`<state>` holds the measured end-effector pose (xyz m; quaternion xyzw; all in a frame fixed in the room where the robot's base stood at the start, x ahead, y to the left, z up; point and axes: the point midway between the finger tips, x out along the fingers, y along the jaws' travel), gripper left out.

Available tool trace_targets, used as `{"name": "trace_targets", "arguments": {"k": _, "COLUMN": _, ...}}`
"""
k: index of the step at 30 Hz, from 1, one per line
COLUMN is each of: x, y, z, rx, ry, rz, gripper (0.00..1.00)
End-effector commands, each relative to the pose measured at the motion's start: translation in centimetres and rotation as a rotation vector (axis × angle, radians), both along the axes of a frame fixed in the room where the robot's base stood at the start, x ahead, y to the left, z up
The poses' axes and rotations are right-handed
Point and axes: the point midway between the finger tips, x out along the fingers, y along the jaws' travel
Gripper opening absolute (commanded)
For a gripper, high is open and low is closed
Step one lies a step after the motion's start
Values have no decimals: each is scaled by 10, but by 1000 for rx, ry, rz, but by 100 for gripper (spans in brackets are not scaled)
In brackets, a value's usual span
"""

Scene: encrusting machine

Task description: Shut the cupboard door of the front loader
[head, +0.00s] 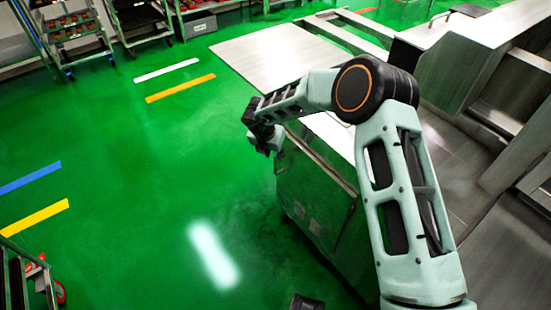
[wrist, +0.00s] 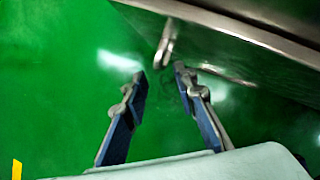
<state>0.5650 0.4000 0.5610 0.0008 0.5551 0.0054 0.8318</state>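The cupboard door (head: 312,200) is a metal panel on the side of the machine, reflecting the green floor. In the head view I cannot tell how far it stands open. In the wrist view, the panel (wrist: 265,50) fills the upper right, with a bent metal handle (wrist: 168,42) on it. My gripper (head: 268,150) is at the door's far upper corner in the head view and hides the handle there. In the wrist view, my gripper (wrist: 162,72) is open and empty. The handle lies just ahead of the gap between the fingertips. Contact is not clear.
A flat steel tabletop (head: 270,52) extends behind my gripper. Steel machine bodies (head: 480,60) fill the right side. Wheeled racks (head: 75,35) stand at the upper left, and another cart (head: 30,280) at the lower left. The green floor (head: 140,190) left of the door is clear.

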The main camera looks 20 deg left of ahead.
Motion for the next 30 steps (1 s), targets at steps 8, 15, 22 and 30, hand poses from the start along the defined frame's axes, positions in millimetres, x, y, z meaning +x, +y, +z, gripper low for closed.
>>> {"name": "trace_targets", "arguments": {"k": 8, "x": -14, "y": -1, "z": 35, "rx": 0, "ry": -1, "rz": -1, "gripper": 26}}
{"name": "trace_targets", "arguments": {"k": 15, "x": -16, "y": -1, "z": 40, "rx": -1, "ry": 0, "rz": 0, "gripper": 26}}
{"name": "trace_targets", "arguments": {"k": 22, "x": -16, "y": -1, "z": 40, "rx": -1, "ry": -1, "rz": 0, "gripper": 26}}
{"name": "trace_targets", "arguments": {"k": 30, "x": -10, "y": 6, "z": 59, "rx": 6, "ry": -26, "rz": 19, "gripper": 26}}
